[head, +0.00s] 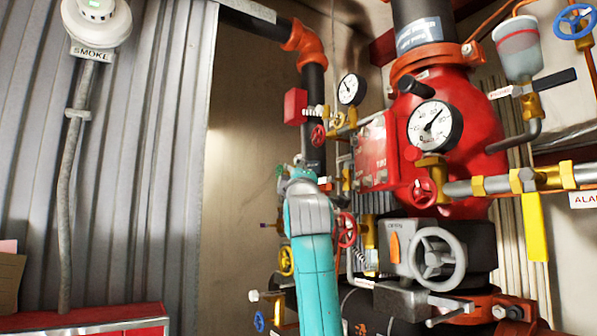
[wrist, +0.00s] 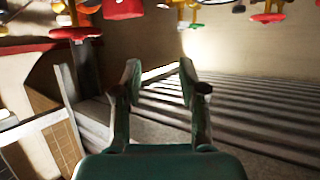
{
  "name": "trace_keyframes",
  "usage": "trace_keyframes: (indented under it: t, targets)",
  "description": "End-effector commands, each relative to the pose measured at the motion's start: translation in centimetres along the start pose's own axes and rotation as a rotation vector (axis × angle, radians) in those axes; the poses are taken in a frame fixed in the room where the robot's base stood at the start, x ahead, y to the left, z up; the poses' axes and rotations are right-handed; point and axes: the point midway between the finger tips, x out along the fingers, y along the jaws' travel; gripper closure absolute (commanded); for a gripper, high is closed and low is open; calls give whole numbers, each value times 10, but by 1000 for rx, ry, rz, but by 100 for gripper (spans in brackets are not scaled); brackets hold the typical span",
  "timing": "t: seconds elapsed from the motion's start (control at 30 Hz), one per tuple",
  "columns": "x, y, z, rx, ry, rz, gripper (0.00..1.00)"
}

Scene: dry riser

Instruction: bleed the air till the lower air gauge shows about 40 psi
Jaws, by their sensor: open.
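Two white dial gauges show in the head view. The larger, lower gauge (head: 435,126) sits in front of the red valve body, its needle pointing up and right; its numbers are too small to read surely. The smaller gauge (head: 350,89) is higher, farther left. Small red handwheels (head: 424,192) and (head: 319,135) are on the pipework near the gauges; I cannot tell which one bleeds air. My gripper (wrist: 159,68) is open and empty in the wrist view. In the head view my teal arm reaches up in front of the black pipe, its gripper largely hidden.
A big grey handwheel (head: 437,258) on the valve marked OPEN stands at lower right. A red handwheel (head: 346,229) and a yellow handwheel (head: 286,261) are close beside my arm. A red cabinet (head: 90,318) is at lower left.

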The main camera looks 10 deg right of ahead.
Motion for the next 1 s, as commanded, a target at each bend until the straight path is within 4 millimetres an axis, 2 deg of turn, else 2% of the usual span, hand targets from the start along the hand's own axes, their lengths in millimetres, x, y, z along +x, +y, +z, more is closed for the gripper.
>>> trace_keyframes:
  t: [0.1, 0.3, 1.0]
  targets:
    - [-15, 8, -2, 1, 0, 1, 58]
    - [-29, 16, -3, -1, 0, 1, 58]
    - [-31, 17, -4, -1, -1, 0, 58]
